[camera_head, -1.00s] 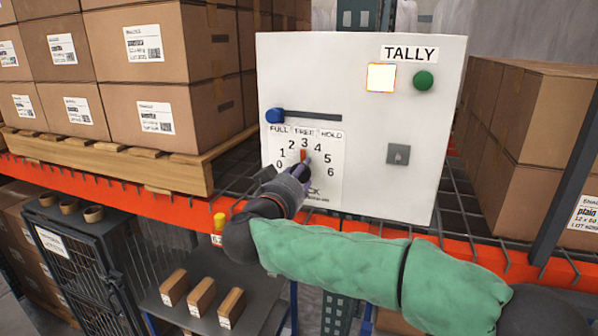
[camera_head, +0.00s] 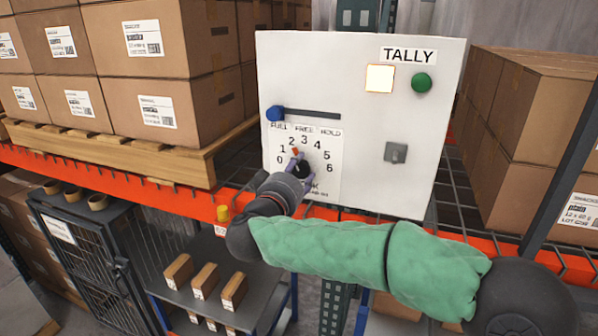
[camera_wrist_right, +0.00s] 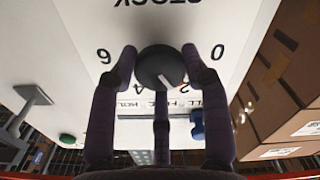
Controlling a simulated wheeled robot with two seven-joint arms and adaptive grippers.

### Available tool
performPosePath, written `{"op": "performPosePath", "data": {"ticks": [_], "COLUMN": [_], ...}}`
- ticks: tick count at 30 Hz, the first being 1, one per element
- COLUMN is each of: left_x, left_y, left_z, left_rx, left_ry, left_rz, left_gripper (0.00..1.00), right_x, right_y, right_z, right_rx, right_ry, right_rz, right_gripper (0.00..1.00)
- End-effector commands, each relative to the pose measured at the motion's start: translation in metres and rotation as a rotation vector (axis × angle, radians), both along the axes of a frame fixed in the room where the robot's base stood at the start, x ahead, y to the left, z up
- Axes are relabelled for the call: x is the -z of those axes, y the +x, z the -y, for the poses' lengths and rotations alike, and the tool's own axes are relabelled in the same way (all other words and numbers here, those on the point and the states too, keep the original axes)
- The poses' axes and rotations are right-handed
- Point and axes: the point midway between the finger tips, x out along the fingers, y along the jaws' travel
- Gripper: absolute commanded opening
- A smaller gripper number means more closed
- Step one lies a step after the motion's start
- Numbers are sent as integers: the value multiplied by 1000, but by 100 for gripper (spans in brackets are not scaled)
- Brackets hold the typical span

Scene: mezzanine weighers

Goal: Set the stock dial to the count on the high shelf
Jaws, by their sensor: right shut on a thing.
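The white tally panel (camera_head: 355,180) stands upright at the orange shelf beam. Its stock dial (camera_head: 299,168) is a dark round knob inside an arc of numbers from 0 to 6. The dial's orange-red pointer (camera_head: 296,150) is turned to about the 2. My right gripper (camera_head: 296,166) is shut on the dial from the front. In the right wrist view three purple fingers surround the dark knob (camera_wrist_right: 160,67), partly hiding the plate around it. My left gripper is not in view. I cannot tell which items are the ones counted.
The panel also bears a blue slider (camera_head: 274,114), a lit square (camera_head: 379,78), a green button (camera_head: 421,83) and a grey switch (camera_head: 396,153). Cartons (camera_head: 150,60) on a pallet stand left, more cartons (camera_head: 530,120) right. Below are a cart with wooden blocks (camera_head: 205,280) and a mesh cabinet (camera_head: 95,255).

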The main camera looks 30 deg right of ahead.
Motion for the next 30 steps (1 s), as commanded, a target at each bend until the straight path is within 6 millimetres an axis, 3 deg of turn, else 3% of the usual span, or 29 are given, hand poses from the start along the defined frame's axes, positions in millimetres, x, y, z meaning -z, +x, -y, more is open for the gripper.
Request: {"op": "performPosePath", "data": {"ticks": [1, 11, 12, 13, 14, 25, 30], "left_x": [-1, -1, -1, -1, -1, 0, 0], "left_y": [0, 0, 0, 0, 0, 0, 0], "left_z": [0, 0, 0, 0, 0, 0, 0], "left_rx": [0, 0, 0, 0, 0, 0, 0], "left_ry": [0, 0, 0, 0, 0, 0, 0], "left_rz": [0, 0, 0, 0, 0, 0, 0], "left_gripper": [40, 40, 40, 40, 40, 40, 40], "right_x": [-10, -10, -10, -10, -9, -4, -4], "right_y": [0, 0, 0, 0, 0, -1, -12], "right_z": [1, 1, 1, 1, 1, -2, -17], "right_rx": [-1, -1, -1, -1, -2, -2, -6], "right_ry": [-6, -7, -6, -6, -6, -5, -6], "right_rz": [18, 18, 17, 17, 16, 6, 7], "right_gripper": [14, 14, 58, 67, 69, 69, 69]}}
